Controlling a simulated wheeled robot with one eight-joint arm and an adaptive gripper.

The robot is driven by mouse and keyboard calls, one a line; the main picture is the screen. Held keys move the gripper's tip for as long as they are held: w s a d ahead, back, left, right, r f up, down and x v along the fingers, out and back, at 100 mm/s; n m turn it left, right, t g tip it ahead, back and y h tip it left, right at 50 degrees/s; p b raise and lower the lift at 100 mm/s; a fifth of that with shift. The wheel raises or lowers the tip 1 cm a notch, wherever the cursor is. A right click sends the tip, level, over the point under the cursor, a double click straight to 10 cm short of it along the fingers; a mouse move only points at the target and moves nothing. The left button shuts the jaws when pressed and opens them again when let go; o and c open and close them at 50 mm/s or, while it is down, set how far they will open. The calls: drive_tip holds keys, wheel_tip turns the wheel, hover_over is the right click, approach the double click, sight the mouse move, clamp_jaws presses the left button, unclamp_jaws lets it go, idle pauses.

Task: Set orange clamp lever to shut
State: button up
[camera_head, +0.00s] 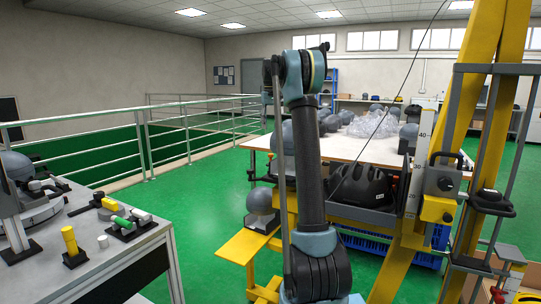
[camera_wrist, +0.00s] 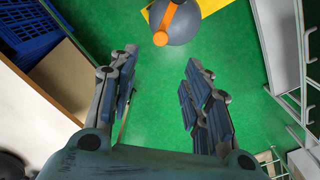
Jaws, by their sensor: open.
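The orange clamp lever (camera_wrist: 175,17) shows at the top of the wrist view. It is a short bar with a rounded end, lying across a grey ball-shaped body (camera_wrist: 188,30). A yellow plate (camera_wrist: 152,10) lies beneath that body. My gripper (camera_wrist: 160,78) is open and empty, its two fingers spread over green floor. The lever is beyond the fingertips, apart from them. The upper end of the lever is cut off by the frame edge. In the head view I cannot make out the lever or my fingers clearly.
In the head view, a yellow frame (camera_head: 478,60) stands at the right and a white table (camera_head: 350,150) behind my arm. A grey bench (camera_head: 100,255) with small fixtures is at left. A blue crate (camera_wrist: 22,30) is at the wrist view's upper left. Green floor lies between.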

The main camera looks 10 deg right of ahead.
wheel_tip(320, 180, down, 15)
drive_tip(key=shift+r, duration=0.15)
idle(0.4)
clamp_jaws()
